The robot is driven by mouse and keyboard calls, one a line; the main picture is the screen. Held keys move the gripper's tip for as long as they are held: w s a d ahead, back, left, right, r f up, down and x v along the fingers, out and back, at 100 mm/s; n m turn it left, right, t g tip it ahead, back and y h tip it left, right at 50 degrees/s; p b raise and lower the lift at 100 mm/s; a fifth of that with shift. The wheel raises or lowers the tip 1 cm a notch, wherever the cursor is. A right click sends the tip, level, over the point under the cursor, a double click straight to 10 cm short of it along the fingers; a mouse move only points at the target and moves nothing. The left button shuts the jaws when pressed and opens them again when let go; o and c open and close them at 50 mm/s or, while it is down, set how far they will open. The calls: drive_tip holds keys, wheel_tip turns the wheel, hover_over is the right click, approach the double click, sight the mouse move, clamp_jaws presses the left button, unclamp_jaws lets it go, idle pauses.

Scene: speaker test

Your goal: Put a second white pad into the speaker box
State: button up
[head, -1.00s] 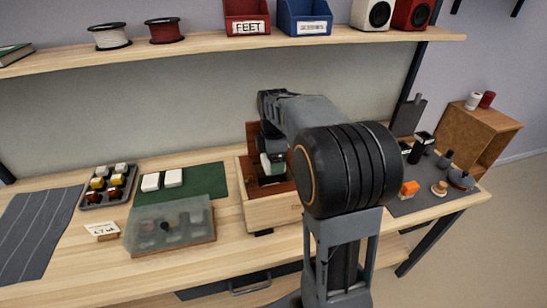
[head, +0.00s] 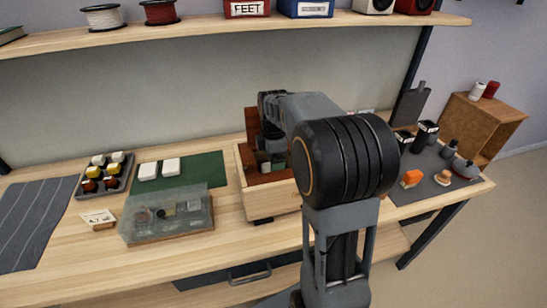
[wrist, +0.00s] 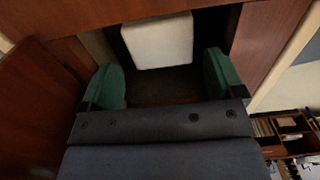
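The speaker box (head: 272,205) is an open wooden box standing on the bench, with a reddish-brown inside. My gripper (head: 270,163) is down inside it, partly hidden by my arm. In the wrist view my gripper (wrist: 162,80) has its two green fingertips wide apart with nothing between them. A white pad (wrist: 157,42) lies in the box just beyond the fingertips, over a dark area, apart from both. Two more white pads, a left one (head: 148,171) and a right one (head: 171,165), lie on the green mat (head: 203,172) left of the box.
A clear-lidded case (head: 168,226) lies in front of the green mat. A tray (head: 112,184) of white, yellow and dark red pieces is farther left. A grey mat (head: 417,196) with several small parts is on the right. A shelf (head: 225,30) runs above the bench.

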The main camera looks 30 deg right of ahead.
drive_tip(key=shift+o, duration=0.8)
drive_tip(key=shift+r, duration=0.4)
wheel_tip(320, 180, up, 13)
drive_tip(key=p, duration=0.1)
drive_tip(key=shift+p, duration=0.4)
drive_tip(key=s+a+f+m+t+p, duration=0.1)
drive_tip(key=s+a+f+m+p, duration=0.1)
drive_tip(key=s+m, duration=0.6)
drive_tip(key=s+a+f+m+t+p, duration=0.2)
drive_tip(key=s+a+f+m, duration=0.2)
drive_tip(key=s+a+m, duration=0.3)
drive_tip(key=shift+s+a+f+m+t+p, duration=0.2)
drive_tip(key=shift+s+a+m+t+p, duration=0.15)
drive_tip(key=shift+s, duration=0.25)
drive_tip(key=shift+d, duration=0.15)
